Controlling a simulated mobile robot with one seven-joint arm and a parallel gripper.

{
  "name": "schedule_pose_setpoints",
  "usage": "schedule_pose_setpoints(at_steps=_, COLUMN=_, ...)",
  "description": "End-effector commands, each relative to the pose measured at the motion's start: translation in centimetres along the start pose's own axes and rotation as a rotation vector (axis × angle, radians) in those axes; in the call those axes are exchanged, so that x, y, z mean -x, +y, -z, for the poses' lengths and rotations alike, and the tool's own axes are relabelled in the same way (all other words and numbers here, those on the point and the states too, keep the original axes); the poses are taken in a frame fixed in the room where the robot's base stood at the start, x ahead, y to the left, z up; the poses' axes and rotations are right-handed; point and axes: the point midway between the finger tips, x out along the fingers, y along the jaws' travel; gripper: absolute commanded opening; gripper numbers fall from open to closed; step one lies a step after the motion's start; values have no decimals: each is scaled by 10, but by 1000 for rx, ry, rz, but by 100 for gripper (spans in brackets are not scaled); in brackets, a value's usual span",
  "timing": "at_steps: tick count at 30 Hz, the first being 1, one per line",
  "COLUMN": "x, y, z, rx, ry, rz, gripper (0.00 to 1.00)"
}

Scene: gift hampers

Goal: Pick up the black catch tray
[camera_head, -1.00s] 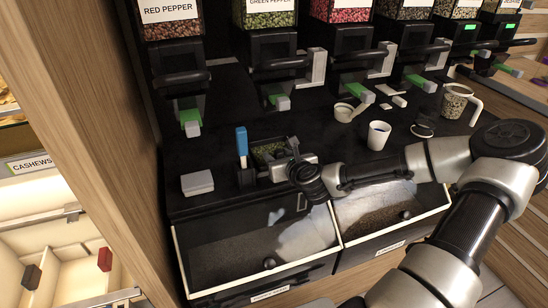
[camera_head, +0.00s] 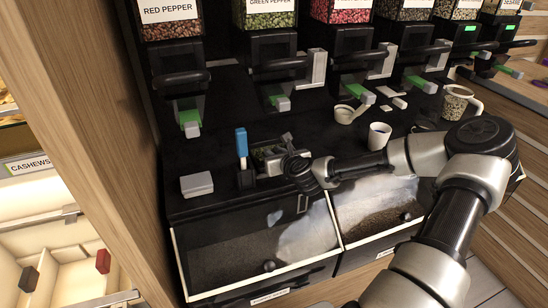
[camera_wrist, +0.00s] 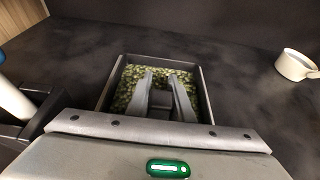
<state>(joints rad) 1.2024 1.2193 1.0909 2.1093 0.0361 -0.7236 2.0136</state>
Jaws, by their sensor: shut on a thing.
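The black catch tray (camera_wrist: 197,86) holds green peppercorns and sits ahead of my gripper in the wrist view. In the head view the tray (camera_head: 257,153) is mostly hidden behind my gripper (camera_head: 272,158). In the wrist view the two fingers of my gripper (camera_wrist: 161,92) reach over the peppercorns, close about a dark block inside the tray's outline. My gripper is shut on the tray. I cannot tell whether the tray is clear of the black counter.
A blue-handled tool in a black holder (camera_head: 246,178) stands just left of the tray. A grey box (camera_head: 197,184) lies further left. White cups (camera_head: 379,136) stand to the right.

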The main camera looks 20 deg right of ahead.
Motion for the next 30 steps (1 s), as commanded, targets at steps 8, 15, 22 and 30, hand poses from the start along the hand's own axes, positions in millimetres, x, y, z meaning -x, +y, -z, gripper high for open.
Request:
schedule_pose_setpoints(at_steps=8, x=0, y=0, z=-2, rx=1, ry=-1, rz=0, gripper=0)
schedule_pose_setpoints(at_steps=15, x=5, y=0, z=-12, rx=2, ry=-1, rz=0, gripper=0)
schedule_pose_setpoints(at_steps=22, x=13, y=0, z=-32, rx=3, ry=-3, rz=0, gripper=0)
schedule_pose_setpoints(at_steps=30, x=24, y=0, z=-59, rx=2, ry=-2, rz=1, gripper=0)
